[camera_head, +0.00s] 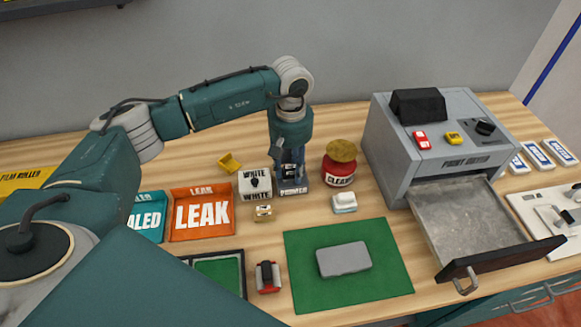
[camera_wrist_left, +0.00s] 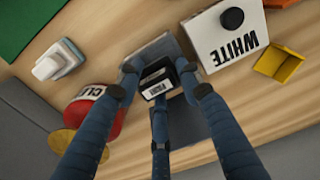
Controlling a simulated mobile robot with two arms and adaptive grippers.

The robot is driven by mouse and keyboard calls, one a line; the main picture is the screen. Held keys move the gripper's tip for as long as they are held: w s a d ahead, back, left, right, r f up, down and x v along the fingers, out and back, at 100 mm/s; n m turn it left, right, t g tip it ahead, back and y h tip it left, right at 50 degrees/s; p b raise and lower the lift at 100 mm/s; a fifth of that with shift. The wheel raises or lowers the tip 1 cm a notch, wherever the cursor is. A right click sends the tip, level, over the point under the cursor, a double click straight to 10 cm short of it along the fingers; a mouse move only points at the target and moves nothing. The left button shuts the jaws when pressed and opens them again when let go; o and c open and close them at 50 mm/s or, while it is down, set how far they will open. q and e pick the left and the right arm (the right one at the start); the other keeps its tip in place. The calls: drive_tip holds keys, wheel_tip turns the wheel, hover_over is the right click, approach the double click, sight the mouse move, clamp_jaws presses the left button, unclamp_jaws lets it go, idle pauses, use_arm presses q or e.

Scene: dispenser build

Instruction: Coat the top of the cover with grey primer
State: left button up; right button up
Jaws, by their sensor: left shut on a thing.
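The cover, a light grey rounded plate (camera_head: 343,260), lies flat on the green mat (camera_head: 300,292) at the front middle. My left gripper (camera_head: 292,168) points down at the back of the table, behind and left of the cover. It is shut on a dark primer block with white labels (camera_wrist_left: 157,82), seen between the fingers in the left wrist view. The block is at a grey holder (camera_head: 285,180) marked PRIMER; I cannot tell whether it has been lifted. The fingers hide much of it. My right gripper is not in view.
A white box (camera_head: 254,184) marked WHITE stands left of the holder, a red CLEAR jar (camera_head: 340,168) right of it. A small white block (camera_head: 344,203) sits between holder and mat. The grey oven (camera_head: 430,150) has its drawer (camera_head: 468,225) pulled out, right of the mat.

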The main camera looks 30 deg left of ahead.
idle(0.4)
use_arm(q)
drive_tip(key=o, duration=1.6)
drive_tip(key=shift+o, duration=0.2)
drive_tip(key=shift+r, duration=0.1)
drive_tip(key=shift+r+p, duration=1.85)
drive_tip(key=shift+r, duration=1.8)
clamp_jaws()
